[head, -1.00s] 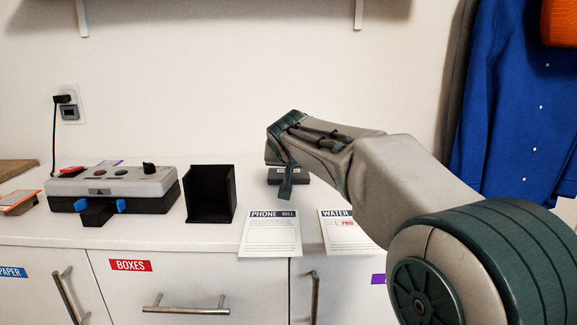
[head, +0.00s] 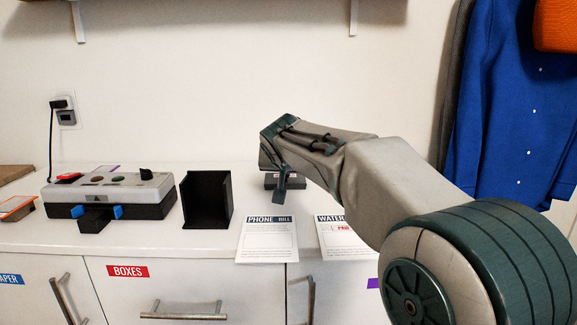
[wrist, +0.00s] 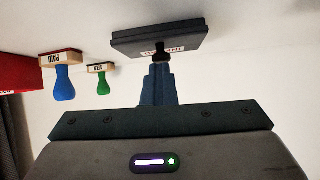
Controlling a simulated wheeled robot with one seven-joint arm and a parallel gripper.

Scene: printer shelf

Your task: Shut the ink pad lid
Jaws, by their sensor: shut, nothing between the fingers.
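The ink pad (head: 291,183) is a small dark flat box on the white counter, partly hidden behind my gripper in the head view. In the wrist view the ink pad (wrist: 140,45) is a dark slab with a pale, red-lettered label on its near side. The lid lies flat or nearly so; I cannot tell whether it is fully shut. My gripper (wrist: 160,62) has its blue-grey fingers together and empty. Their tips are at the labelled side of the pad, touching or very close.
The wrist view shows a blue-handled stamp (wrist: 63,80) and a green-handled stamp (wrist: 102,83) left of the pad. A black open holder (head: 206,199) and a grey device (head: 110,190) stand left on the counter. Phone-bill (head: 267,240) and water (head: 340,238) papers lie in front.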

